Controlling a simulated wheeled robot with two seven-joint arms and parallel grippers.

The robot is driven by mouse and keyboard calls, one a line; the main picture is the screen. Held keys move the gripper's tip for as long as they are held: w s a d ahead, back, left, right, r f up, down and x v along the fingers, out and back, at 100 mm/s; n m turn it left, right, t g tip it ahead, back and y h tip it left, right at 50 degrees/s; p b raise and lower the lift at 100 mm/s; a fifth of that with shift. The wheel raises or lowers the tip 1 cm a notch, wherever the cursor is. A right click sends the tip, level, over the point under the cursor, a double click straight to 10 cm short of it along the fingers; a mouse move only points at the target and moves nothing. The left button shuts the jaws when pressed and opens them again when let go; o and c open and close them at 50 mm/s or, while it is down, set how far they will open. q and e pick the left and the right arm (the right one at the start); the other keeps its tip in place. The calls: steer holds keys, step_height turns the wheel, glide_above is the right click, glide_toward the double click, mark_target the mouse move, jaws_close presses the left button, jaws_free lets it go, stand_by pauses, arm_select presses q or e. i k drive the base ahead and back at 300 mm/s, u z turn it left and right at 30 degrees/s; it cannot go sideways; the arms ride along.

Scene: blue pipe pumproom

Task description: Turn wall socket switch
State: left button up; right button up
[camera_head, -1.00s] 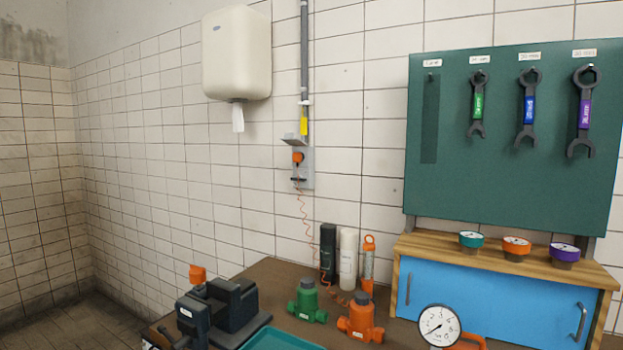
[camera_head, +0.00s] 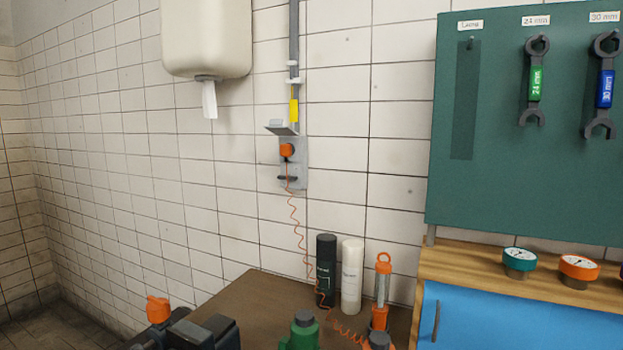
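The wall socket (camera_head: 301,168) is a grey plate on the white tiled wall, left of the green tool board. Its grey cover (camera_head: 283,127) stands tilted up above an orange plug (camera_head: 287,150). A dark switch handle (camera_head: 287,178) sits below the plug and looks about horizontal. A coiled orange cord (camera_head: 297,225) hangs from the plug down to the bench. A grey conduit with a yellow label (camera_head: 294,110) runs up from the socket. Neither of my grippers is in view.
The brown bench (camera_head: 255,290) below carries a black canister (camera_head: 326,270), a white canister (camera_head: 351,275), an orange lamp (camera_head: 382,290) and a green valve (camera_head: 302,333). A towel dispenser (camera_head: 206,38) hangs upper left. The wall before the socket is clear.

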mark_target(290, 177)
steer(key=z, duration=2.2)
steer(key=k, duration=0.95)
steer(key=u, duration=1.15)
steer(key=i, duration=0.5)
steer(key=z, duration=0.05)
